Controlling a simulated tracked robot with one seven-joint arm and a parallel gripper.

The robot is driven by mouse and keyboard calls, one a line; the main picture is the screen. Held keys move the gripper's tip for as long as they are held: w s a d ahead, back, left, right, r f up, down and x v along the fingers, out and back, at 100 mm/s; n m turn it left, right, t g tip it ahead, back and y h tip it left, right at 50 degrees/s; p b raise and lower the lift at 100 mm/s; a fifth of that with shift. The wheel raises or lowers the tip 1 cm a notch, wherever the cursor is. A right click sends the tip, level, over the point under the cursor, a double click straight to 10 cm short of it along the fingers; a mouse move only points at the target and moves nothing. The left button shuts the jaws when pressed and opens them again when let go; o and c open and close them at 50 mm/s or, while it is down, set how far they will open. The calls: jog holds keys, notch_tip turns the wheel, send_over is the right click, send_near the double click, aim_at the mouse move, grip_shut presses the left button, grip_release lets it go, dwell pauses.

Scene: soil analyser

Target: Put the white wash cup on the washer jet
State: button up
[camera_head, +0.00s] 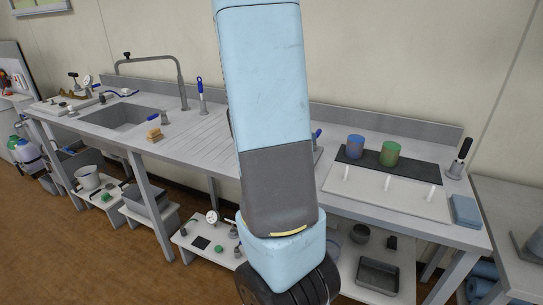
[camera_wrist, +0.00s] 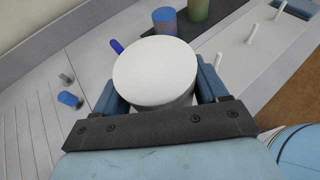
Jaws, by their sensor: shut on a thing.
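The white wash cup (camera_wrist: 154,75) is between the jaws of my gripper (camera_wrist: 155,88) in the wrist view, its flat round white face turned toward the camera. My gripper is shut on the cup's sides. The cup is above the grey counter, but its height cannot be told. In the head view my arm hides the gripper and the cup. I cannot clearly identify the washer jet. A small blue-topped fitting (camera_wrist: 70,99) stands at left in the wrist view, and a blue handle (camera_wrist: 117,46) shows just beyond the cup.
A blue cup (camera_head: 355,146) and a green cup (camera_head: 390,153) stand on a dark mat (camera_head: 408,167). In front of them is a white board (camera_head: 385,198) with upright white pegs. A sink (camera_head: 115,117) with a tall faucet is at left. A blue block (camera_head: 465,211) sits at the counter's right end.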

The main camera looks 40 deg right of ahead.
jog(key=w+f, duration=0.2)
jog(key=w, duration=0.1)
jog(key=w+f, duration=0.3)
jog(key=w, duration=0.1)
jog(key=w+f, duration=0.3)
jog(key=w, duration=0.1)
jog(key=shift+a, duration=0.1)
jog(key=shift+w+f, duration=0.4)
jog(key=shift+f, duration=1.7)
jog(key=shift+f, duration=0.1)
jog(key=o, duration=1.4)
